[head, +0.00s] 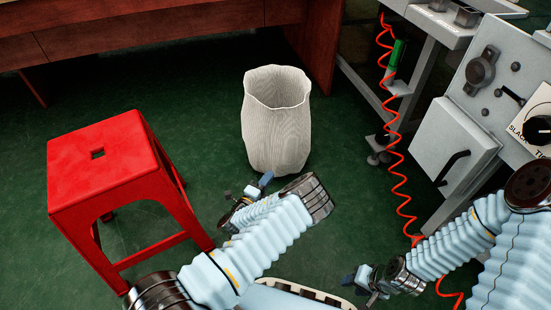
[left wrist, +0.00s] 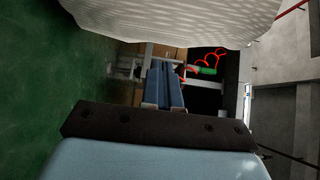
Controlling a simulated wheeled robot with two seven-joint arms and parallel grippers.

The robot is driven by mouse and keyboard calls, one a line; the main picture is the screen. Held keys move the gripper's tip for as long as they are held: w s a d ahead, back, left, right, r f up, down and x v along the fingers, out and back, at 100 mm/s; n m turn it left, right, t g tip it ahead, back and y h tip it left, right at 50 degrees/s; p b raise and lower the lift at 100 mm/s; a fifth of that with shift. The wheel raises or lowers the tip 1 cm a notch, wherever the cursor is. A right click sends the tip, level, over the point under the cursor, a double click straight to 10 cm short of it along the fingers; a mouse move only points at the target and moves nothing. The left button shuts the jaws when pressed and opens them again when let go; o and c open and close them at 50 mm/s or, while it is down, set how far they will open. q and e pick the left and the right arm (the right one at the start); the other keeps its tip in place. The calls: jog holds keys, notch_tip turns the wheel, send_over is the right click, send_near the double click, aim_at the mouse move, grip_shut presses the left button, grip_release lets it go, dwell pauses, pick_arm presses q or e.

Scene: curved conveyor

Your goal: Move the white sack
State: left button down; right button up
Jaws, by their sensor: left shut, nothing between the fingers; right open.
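The white sack (head: 276,120) stands upright and open-topped on the green floor in the middle of the head view. My left gripper (head: 262,183) is low in front of the sack, at its lower front side. I cannot tell whether it touches the sack. In the left wrist view its blue fingers (left wrist: 165,86) are together with nothing between them, and the sack's ribbed side (left wrist: 180,18) fills the top of the picture. My right gripper (head: 360,285) is open and empty near the bottom of the head view, right of and nearer than the sack.
A red stool (head: 100,165) stands left of the sack. A wooden desk (head: 170,35) is behind it. A grey machine cabinet (head: 455,145) stands on the right, with a coiled orange hose (head: 398,180) hanging beside it. Green floor (head: 200,115) is clear between stool and sack.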

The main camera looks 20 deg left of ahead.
pick_arm(q)
jog(key=b, duration=0.1)
send_near(280, 149)
jog(key=w+d, duration=0.2)
jog(key=d, duration=0.2)
jog(key=w+a, duration=0.1)
jog(key=w+a+b, duration=0.1)
jog(key=w, duration=0.1)
jog(key=shift+w, duration=0.2)
jog(key=shift+w+a, duration=0.25)
jog(key=shift+w, duration=0.15)
